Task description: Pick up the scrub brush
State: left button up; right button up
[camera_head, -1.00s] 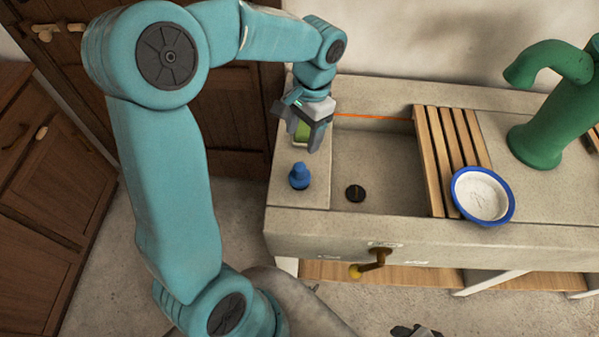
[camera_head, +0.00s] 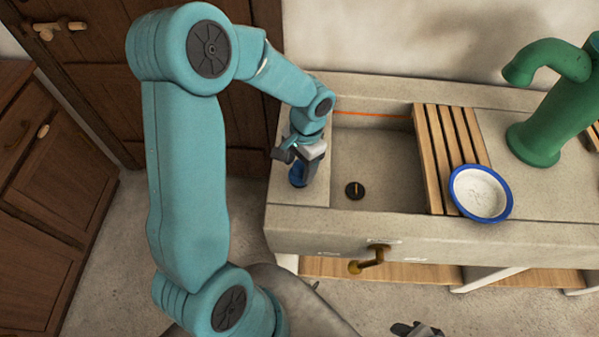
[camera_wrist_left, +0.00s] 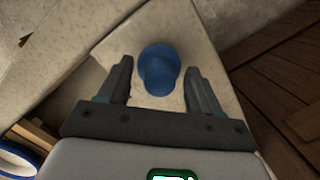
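The scrub brush, which I take to be the blue knobbed thing (camera_head: 297,178), stands on the stone ledge left of the sink basin. It is partly hidden by my gripper in the head view. In the left wrist view the brush (camera_wrist_left: 159,72) shows from above as a round blue shape between the fingers. My left gripper (camera_head: 301,160) is open and above the brush, with a gap on both sides of it. A dark part at the bottom edge of the head view looks like my right gripper (camera_head: 416,329); its fingers are not clear.
The stone sink basin (camera_head: 375,180) holds a dark round drain plug (camera_head: 355,190). A wooden slatted rack (camera_head: 433,160) and a blue-rimmed white bowl (camera_head: 480,192) are to its right. A green pump (camera_head: 545,125) stands farther right. A brass tap (camera_head: 372,258) sticks out in front.

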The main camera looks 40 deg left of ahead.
pick_arm(q)
jog(key=shift+r, duration=0.1)
jog(key=c, duration=1.1)
jog(key=shift+o, duration=0.2)
notch_tip(320, 180, up, 20)
jog(key=shift+o, duration=1.3)
jog(key=shift+c, duration=0.8)
